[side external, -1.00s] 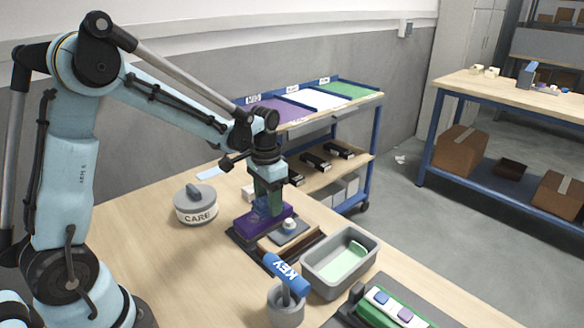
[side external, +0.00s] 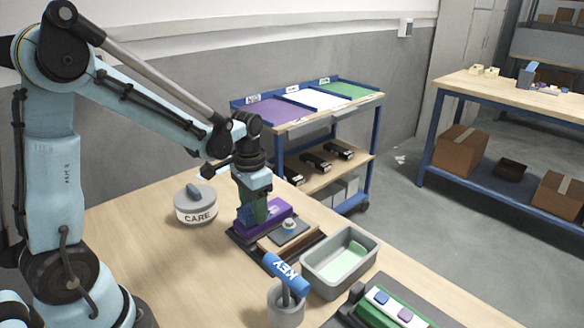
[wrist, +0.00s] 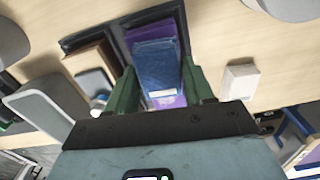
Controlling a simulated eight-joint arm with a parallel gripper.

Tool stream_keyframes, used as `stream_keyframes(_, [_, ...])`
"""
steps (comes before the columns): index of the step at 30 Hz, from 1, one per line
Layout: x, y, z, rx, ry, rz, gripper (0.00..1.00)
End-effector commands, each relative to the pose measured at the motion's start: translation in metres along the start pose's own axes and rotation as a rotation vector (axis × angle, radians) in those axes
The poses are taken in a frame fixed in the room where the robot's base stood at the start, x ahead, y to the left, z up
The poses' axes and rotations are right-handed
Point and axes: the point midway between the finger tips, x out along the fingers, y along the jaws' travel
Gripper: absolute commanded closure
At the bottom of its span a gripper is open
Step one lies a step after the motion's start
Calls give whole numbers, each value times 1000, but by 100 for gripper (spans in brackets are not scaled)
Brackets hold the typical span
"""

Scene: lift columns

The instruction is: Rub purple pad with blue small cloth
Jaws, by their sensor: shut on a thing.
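The purple pad (side external: 282,208) lies in a dark tray (side external: 236,236) on the wooden table; its right end shows beside my gripper. The blue small cloth (wrist: 157,64) is a folded blue piece lying over the pad's middle. Purple shows on both sides of it in the wrist view (wrist: 152,31). My gripper (side external: 250,213) points down over the pad, its green fingers shut on the cloth's sides. The cloth appears to rest on the pad, though its underside is hidden.
A grey knob (side external: 289,225) stands on a small dark plate beside the pad. A grey bin (side external: 312,272), a blue KEY handle (side external: 286,272) in a grey cup and a round CARE tin (side external: 196,206) stand nearby. A pale block (wrist: 239,80) is close to one finger.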

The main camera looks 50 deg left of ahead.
Motion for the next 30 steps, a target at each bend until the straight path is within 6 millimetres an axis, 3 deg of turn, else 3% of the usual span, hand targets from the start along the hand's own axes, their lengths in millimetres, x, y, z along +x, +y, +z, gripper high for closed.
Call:
stream_keyframes(24, [2, -6, -75, 1, 1, 0, 72])
stream_keyframes(27, [-3, -7, -76, 0, 1, 0, 72])
stream_keyframes(30, [-22, -6, -76, 0, 0, 0, 72])
